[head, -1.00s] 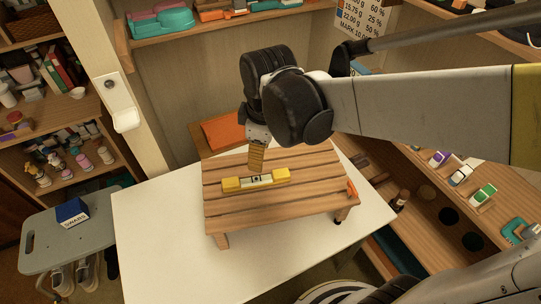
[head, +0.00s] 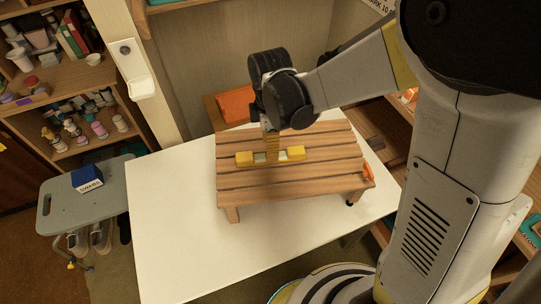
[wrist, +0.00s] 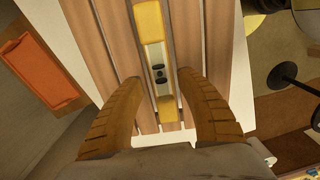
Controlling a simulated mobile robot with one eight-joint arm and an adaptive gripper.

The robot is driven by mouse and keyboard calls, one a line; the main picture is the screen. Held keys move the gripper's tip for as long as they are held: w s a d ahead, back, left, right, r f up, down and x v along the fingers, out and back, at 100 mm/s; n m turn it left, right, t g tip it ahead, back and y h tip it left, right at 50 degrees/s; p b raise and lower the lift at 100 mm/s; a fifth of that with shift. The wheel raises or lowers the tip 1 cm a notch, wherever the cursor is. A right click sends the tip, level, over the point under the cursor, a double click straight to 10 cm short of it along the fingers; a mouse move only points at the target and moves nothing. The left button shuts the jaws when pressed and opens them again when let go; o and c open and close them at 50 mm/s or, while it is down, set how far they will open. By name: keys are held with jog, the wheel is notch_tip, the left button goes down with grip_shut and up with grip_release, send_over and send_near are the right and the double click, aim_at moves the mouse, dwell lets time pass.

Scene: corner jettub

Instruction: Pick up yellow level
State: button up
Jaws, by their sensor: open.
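The yellow level (head: 245,158) lies flat on a small slatted wooden bench, along its slats. It has yellow ends and a paler middle. In the wrist view the level (wrist: 151,22) runs up the picture between my fingers, with its dark vial part near the middle. My gripper (head: 272,154) is over the middle of the level, pointing down, and hides part of it. In the wrist view my gripper (wrist: 159,83) is open, with one ribbed tan finger on each side of the level. I see a gap between each finger and the level.
The slatted bench (head: 245,190) stands on a white table (head: 170,220). An orange tray (head: 236,104) is behind it, and an orange object (head: 368,173) is at its right edge. A grey stool with a blue box (head: 87,179) stands left. The table's left part is clear.

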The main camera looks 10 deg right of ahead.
notch_tip(320, 180, down, 4)
jog(key=shift+r+b, duration=0.1)
jog(key=shift+b, duration=0.6)
jog(key=shift+r, duration=0.1)
grip_shut()
